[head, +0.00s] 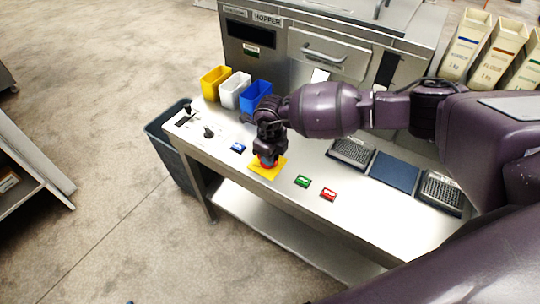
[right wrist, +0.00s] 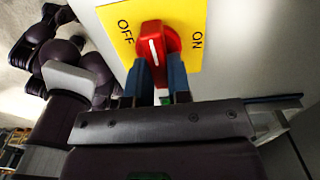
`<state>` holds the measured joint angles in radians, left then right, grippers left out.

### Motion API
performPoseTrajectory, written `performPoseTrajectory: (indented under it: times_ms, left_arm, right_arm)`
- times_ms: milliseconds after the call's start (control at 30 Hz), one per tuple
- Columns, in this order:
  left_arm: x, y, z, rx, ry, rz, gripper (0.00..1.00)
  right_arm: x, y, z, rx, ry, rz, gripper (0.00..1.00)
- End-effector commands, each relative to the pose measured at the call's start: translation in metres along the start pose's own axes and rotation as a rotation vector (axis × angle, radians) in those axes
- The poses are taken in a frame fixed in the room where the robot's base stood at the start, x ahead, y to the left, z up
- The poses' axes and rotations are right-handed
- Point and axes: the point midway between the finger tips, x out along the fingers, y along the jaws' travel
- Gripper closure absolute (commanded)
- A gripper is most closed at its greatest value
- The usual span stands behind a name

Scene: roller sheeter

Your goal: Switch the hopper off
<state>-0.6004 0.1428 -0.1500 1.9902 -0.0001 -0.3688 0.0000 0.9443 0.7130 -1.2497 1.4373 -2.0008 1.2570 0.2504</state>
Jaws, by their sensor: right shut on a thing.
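The hopper switch is a red rotary knob (right wrist: 158,42) on a yellow plate (head: 257,173), set on the steel bench top. In the right wrist view the plate (right wrist: 190,14) reads OFF on the left and ON on the right. The knob's white line points roughly up the picture, between the two words. My right gripper (head: 268,160) is over the plate in the head view. In the right wrist view my right gripper (right wrist: 156,85) is shut on the knob, one finger on each side. My left gripper is not in view.
A cabinet labelled HOPPER (head: 290,72) stands behind the bench (head: 225,170). A blue button (head: 238,147) is left of the plate; a green button (head: 303,181) and a red button (head: 329,194) are right. Yellow, white and blue bins (head: 257,97) stand at the back left.

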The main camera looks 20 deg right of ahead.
Motion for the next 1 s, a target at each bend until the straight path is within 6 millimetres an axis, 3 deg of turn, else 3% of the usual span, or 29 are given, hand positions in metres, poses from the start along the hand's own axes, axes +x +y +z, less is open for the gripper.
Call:
performPoseTrajectory:
  times_ms: [300, 333, 500, 800, 1000]
  left_arm:
    - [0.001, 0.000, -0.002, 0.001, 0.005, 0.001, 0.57]
    - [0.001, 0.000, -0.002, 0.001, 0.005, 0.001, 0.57]
    - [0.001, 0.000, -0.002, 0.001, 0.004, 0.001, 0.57]
    - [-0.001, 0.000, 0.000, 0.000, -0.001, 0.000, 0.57]
    - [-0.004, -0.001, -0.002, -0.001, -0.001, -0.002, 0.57]
  right_arm:
    - [-0.001, 0.000, 0.000, -0.006, -0.001, -0.002, 1.00]
    - [-0.001, 0.000, 0.000, -0.006, -0.001, -0.002, 0.79]
    - [0.000, 0.000, 0.000, -0.004, -0.001, -0.001, 0.56]
    - [-0.003, 0.000, 0.000, -0.003, -0.001, -0.001, 0.56]
    - [-0.026, -0.001, 0.001, -0.003, -0.004, -0.003, 0.56]
